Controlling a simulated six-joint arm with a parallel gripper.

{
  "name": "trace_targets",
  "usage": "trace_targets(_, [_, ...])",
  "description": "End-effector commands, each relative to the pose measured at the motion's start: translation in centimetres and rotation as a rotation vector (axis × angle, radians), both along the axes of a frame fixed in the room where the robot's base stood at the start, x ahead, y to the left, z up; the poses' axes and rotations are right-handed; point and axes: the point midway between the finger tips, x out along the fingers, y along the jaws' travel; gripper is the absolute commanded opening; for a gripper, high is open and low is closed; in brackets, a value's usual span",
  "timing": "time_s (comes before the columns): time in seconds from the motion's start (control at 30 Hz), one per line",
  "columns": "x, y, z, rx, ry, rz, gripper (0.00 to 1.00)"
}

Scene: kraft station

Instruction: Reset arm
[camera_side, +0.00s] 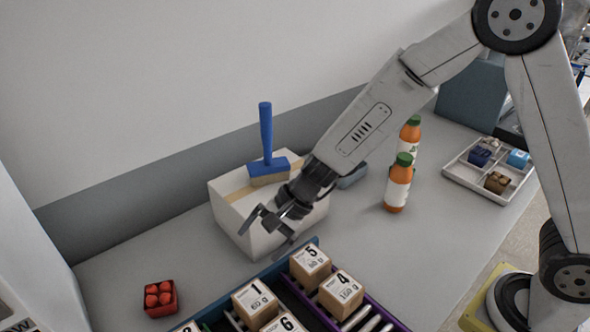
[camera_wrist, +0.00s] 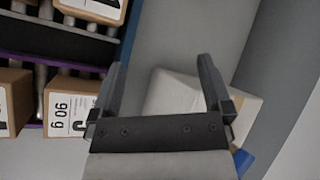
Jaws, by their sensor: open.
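My gripper (camera_side: 268,232) hangs at the end of my arm, in front of the white box (camera_side: 228,213), and hides part of it. In the wrist view my gripper (camera_wrist: 160,72) has its two fingers wide apart with nothing between them. The white box (camera_wrist: 172,92) shows below and beyond the fingers there. I cannot tell how far the fingers are from the box.
A blue-handled brush (camera_side: 266,130) stands upright at the white box. Numbered cartons (camera_side: 310,262) sit on a roller rack at the front. Two orange bottles (camera_side: 398,184), a divided tray (camera_side: 462,178) and a red punnet (camera_side: 160,298) stand on the counter. Counter between box and punnet is clear.

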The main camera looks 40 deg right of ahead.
Motion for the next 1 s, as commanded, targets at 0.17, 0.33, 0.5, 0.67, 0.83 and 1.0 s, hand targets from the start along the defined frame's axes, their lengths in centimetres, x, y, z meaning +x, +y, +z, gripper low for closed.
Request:
trace_targets(0.17, [-1.2,-3.5,0.8,-0.151,-0.098,0.132,1.00])
trace_targets(0.33, [-2.7,-6.9,1.3,-0.289,-0.174,0.262,1.00])
trace_targets(0.5, [-4.5,-10.3,1.6,-0.422,-0.231,0.396,1.00])
trace_targets(0.67, [-6.5,-13.5,1.7,-0.536,-0.264,0.522,1.00])
trace_targets(0.83, [-8.7,-16.7,1.8,-0.650,-0.288,0.656,1.00])
trace_targets(1.0, [-10.8,-19.3,1.8,-0.744,-0.302,0.779,1.00])
